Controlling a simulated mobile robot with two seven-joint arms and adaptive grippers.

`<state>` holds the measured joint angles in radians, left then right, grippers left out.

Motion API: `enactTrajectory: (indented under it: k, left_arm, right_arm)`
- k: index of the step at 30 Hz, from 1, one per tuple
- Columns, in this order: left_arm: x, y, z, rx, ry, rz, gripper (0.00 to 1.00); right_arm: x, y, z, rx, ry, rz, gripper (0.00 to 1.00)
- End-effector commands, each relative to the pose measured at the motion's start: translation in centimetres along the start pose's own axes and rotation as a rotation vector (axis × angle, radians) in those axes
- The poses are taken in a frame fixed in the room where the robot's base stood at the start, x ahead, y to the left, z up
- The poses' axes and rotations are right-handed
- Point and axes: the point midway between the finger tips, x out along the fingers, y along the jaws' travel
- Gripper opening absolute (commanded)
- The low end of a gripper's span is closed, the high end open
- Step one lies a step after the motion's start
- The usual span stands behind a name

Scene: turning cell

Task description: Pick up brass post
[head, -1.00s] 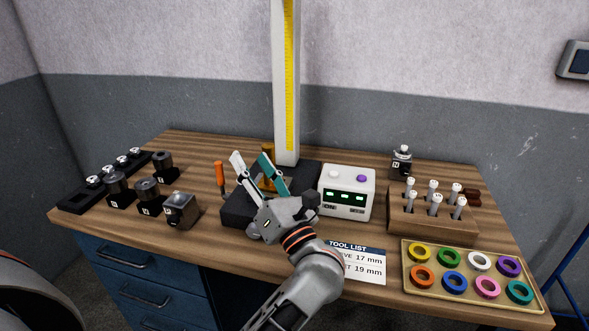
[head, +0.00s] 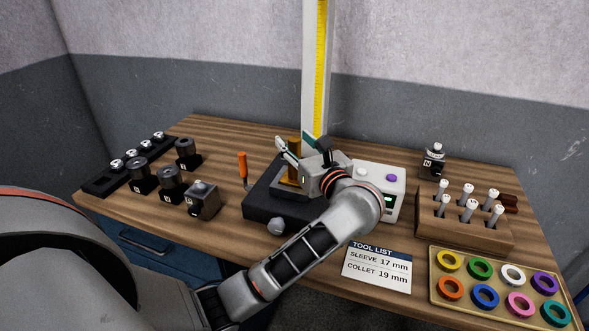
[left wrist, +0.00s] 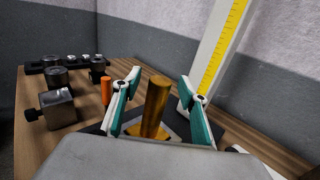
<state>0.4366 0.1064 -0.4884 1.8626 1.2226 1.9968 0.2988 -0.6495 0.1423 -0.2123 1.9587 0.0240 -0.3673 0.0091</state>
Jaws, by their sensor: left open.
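The brass post (head: 294,146) stands upright on the black base of the height gauge (head: 267,196), in front of the tall white column. My left gripper (head: 297,144) is open at the post, with a finger showing to the left of it and part of another to the right. In the left wrist view the post (left wrist: 156,104) stands between the two spread teal-padded fingers (left wrist: 160,95), with gaps on both sides. The gripper hides part of the post in the head view. My right gripper is not in view.
A white display box (head: 394,180) stands close right of my gripper. An orange-handled tool (head: 243,167) stands left of the base. Black tool holders (head: 203,201) are at left. A wooden rack (head: 463,228) and tray of coloured rings (head: 438,287) are at right.

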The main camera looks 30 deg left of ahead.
Motion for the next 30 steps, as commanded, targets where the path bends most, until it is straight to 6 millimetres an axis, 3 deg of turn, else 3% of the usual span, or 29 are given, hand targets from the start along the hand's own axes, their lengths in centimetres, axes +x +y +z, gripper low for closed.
enactTrajectory:
  k: [10,15,30]
  left_arm:
    - [0.9,0.0,-0.1,0.000,0.000,0.000,0.43]
    - [0.9,0.0,-0.1,0.000,0.000,0.000,0.00]
    - [0.9,0.0,1.1,-0.006,-0.009,0.001,0.00]
  right_arm:
    - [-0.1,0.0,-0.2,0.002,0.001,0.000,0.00]
    - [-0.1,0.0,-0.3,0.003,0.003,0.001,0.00]
    - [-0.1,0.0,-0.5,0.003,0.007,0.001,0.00]
